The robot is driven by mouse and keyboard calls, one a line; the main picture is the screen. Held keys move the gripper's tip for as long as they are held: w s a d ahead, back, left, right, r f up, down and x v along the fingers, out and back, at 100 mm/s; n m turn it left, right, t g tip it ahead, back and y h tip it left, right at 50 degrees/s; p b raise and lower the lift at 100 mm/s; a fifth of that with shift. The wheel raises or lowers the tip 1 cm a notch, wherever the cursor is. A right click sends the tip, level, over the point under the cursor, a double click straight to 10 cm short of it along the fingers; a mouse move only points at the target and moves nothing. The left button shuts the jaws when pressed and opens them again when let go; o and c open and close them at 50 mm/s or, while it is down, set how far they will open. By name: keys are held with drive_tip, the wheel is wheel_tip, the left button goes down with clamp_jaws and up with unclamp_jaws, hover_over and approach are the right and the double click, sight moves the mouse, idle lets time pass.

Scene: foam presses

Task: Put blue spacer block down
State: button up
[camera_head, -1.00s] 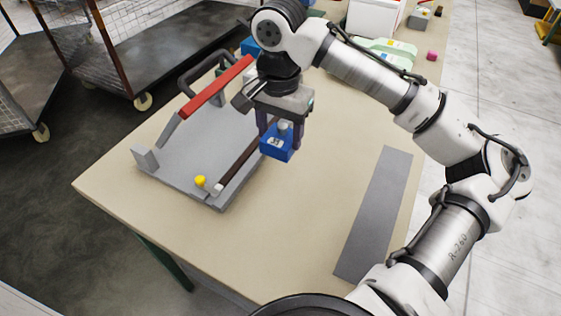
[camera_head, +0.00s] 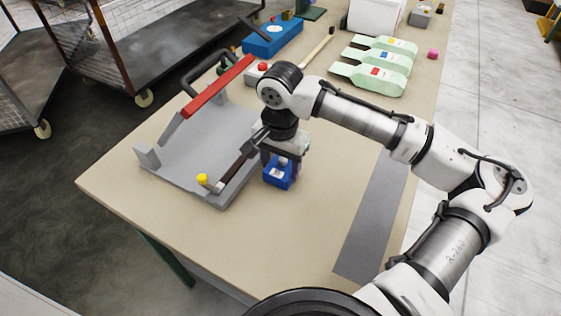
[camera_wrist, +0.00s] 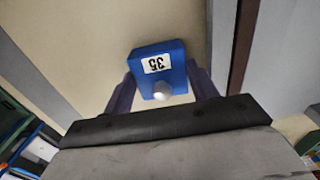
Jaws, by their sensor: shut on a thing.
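The blue spacer block (camera_head: 278,177) has a white label and a pale round knob. My gripper (camera_head: 280,164) is shut on it, close over the tan table just right of the grey press. In the wrist view the block (camera_wrist: 159,62) sits between my two dark fingers (camera_wrist: 160,88), and its label reads 35. I cannot tell whether the block's underside touches the table.
The grey press (camera_head: 190,160) with a red handle bar (camera_head: 217,86) and a yellow knob stands on the left. A grey strip (camera_head: 365,225) lies to the right. Pale green bottle shapes (camera_head: 375,72) and a blue box (camera_head: 272,38) are farther back. Bare table (camera_head: 270,235) lies in front.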

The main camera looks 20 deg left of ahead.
drive_tip(key=shift+f, duration=0.15)
drive_tip(key=o, duration=1.4)
drive_tip(key=shift+c, duration=0.2)
